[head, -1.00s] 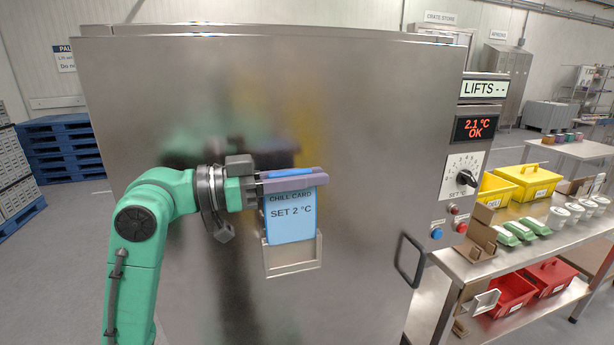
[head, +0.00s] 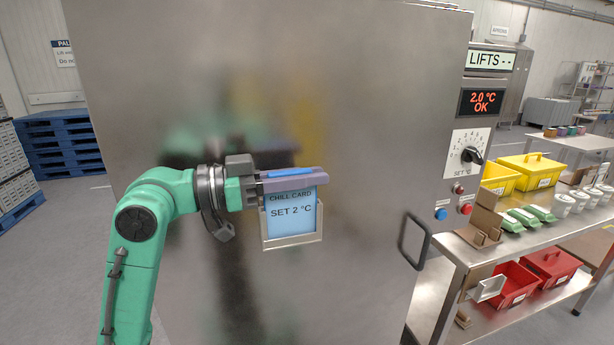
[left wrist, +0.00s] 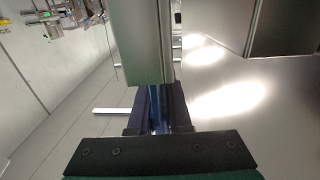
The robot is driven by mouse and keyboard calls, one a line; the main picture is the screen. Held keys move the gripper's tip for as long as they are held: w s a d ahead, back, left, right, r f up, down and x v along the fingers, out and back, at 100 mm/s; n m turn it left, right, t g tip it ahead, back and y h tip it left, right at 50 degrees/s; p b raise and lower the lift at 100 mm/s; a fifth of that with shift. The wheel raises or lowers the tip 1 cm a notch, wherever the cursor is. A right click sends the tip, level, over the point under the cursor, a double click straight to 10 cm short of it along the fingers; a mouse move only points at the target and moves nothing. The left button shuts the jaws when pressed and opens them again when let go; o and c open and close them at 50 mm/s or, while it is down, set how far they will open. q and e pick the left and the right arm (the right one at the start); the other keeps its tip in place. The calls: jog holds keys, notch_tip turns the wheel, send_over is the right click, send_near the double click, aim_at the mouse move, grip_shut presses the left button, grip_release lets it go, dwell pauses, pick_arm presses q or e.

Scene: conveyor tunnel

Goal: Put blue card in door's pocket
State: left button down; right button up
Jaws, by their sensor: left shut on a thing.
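The blue card (head: 291,214), lettered "CHILL CARD SET 2 °C", hangs upright from my left gripper (head: 293,182), which is shut on its top edge. The card's lower part stands within the metal pocket (head: 291,241) on the steel door (head: 360,130); the pocket's frame shows around its sides and bottom. I cannot tell whether the card touches the pocket's floor. In the left wrist view the gripper's dark fingers (left wrist: 160,108) are closed with a thin blue strip of card between them. My right gripper is not in view.
A door handle (head: 415,241) sticks out right of the pocket. A control panel with a dial (head: 471,155) and buttons is further right. A steel bench (head: 470,254) there holds yellow boxes (head: 529,175), green cartons and red bins (head: 549,270). Blue pallets (head: 60,145) stand far left.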

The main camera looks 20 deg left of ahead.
pick_arm(q)
jog(key=c, duration=0.8)
grip_release()
jog(key=shift+o, duration=0.2)
jog(key=shift+a, duration=0.1)
jog(key=shift+s+a+f+b, duration=0.15)
jog(key=shift+a+b, duration=0.15)
jog(key=b+v, duration=0.5)
jog(key=v, duration=0.8)
jog(key=shift+s+a, duration=0.25)
jog(key=shift+a, duration=0.05)
